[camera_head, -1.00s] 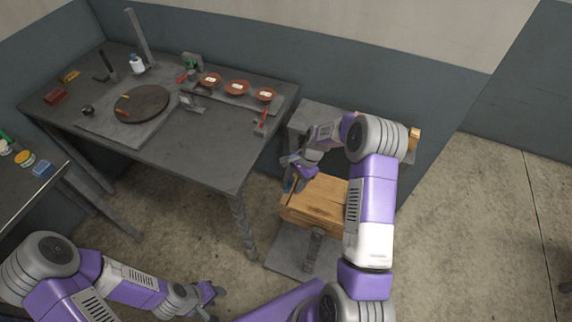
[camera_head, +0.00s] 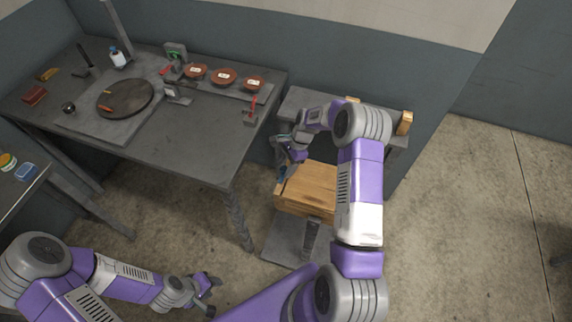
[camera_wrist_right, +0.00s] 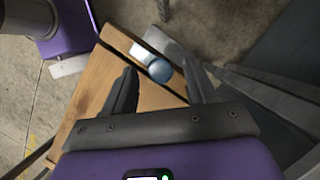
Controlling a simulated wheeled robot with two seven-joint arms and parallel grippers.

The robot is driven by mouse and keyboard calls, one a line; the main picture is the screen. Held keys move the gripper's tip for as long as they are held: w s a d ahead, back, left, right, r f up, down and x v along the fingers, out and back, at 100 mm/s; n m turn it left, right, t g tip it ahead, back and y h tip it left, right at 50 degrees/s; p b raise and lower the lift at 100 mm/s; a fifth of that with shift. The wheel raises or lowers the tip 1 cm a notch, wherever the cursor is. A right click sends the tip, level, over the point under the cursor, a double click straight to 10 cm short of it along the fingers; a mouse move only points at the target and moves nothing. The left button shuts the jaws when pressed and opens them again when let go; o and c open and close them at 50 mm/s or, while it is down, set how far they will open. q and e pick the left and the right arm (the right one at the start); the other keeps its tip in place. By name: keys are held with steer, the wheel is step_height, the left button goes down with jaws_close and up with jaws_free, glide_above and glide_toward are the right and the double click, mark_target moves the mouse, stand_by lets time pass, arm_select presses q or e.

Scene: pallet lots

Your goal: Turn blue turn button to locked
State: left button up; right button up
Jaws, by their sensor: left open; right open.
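The blue turn button (camera_wrist_right: 159,70) is a round blue knob beside a pale plate at the edge of a wooden box (camera_wrist_right: 92,85). In the head view the button (camera_head: 281,174) shows small at the left end of the wooden box (camera_head: 312,188). My right gripper (camera_wrist_right: 160,68) is open, with its fingertips on either side of the button in the wrist view; I cannot tell whether they touch it. In the head view my right gripper (camera_head: 284,163) is close above the button. My left gripper (camera_head: 212,288) is open and empty, low over the floor.
A large dark table (camera_head: 200,140) with a round plate (camera_head: 125,98), several red-brown discs and small tools stands left of the box. A grey bench (camera_head: 295,103) is behind the box, against the wall.

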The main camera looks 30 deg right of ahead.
steer(key=shift+c, duration=0.5)
steer(key=c, duration=1)
steer(key=shift+o, duration=0.2)
steer(key=shift+n, duration=0.3)
steer(key=n, duration=0.1)
steer(key=n+g, duration=0.1)
steer(key=n, duration=0.1)
steer(key=shift+w+n+g+b, duration=0.25)
steer(key=shift+n+g+b, duration=0.05)
steer(key=shift+n+b, duration=0.1)
steer(key=n+g, duration=0.1)
steer(key=n, duration=0.1)
steer(key=n+h+b, duration=0.1)
steer(key=n, duration=0.2)
steer(key=shift+w+a+g, duration=0.15)
steer(key=shift+g, duration=0.25)
steer(key=n+h, duration=0.1)
steer(key=n, duration=0.1)
steer(key=n+g, duration=0.1)
steer(key=n, duration=0.1)
steer(key=shift+a+n+h, duration=0.1)
steer(key=shift+n+h, duration=0.3)
steer(key=shift+w+a+n+h, duration=0.1)
steer(key=shift+n+h, duration=0.6)
steer(key=shift+n, duration=1.2)
